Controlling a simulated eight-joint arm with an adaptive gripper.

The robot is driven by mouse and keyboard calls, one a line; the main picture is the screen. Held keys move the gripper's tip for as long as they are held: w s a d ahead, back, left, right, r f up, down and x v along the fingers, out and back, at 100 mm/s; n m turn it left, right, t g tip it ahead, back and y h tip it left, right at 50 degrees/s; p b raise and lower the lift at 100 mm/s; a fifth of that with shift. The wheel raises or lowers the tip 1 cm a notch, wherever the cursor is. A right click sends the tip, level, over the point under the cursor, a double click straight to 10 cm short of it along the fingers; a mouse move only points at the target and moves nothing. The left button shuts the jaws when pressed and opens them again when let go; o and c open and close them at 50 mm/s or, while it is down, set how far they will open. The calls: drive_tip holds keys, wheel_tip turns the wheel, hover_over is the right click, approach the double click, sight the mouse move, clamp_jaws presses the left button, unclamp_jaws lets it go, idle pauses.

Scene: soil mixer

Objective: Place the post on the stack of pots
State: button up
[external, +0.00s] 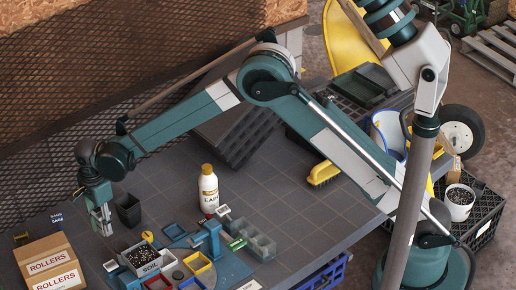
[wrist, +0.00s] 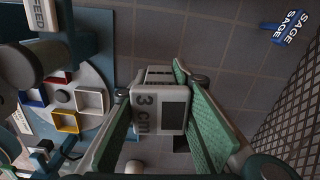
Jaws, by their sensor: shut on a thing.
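My gripper (external: 104,226) is low over the left part of the table in the external view. In the wrist view its green-padded fingers (wrist: 165,112) are closed around a small pale block marked "3 cm" (wrist: 147,100), which has a dark square on its face. I cannot tell from its shape whether this block is the post. A black tapered pot (external: 128,210) stands just right of my gripper in the external view. I cannot tell whether it is one pot or several nested. The lower end of the held block is hidden by the fingers.
A soil bin (external: 148,268), a blue press (external: 210,238) and a turntable with coloured square frames (wrist: 75,100) stand to the right. A white bottle (external: 208,189) stands behind them. Roller boxes (external: 48,262) and blue Sage packets (wrist: 285,27) are at the left.

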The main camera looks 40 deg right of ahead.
wheel_tip(320, 180, up, 10)
drive_tip(key=m, duration=0.1)
hover_over(127, 201)
drive_tip(key=shift+s+r+p, duration=0.1)
drive_tip(key=shift+p, duration=0.2)
drive_tip(key=shift+f, duration=3.15)
drive_tip(key=shift+f, duration=1.85)
drive_tip(key=shift+f+b, duration=0.2)
drive_tip(key=shift+b, duration=0.2)
drive_tip(key=o, duration=0.9)
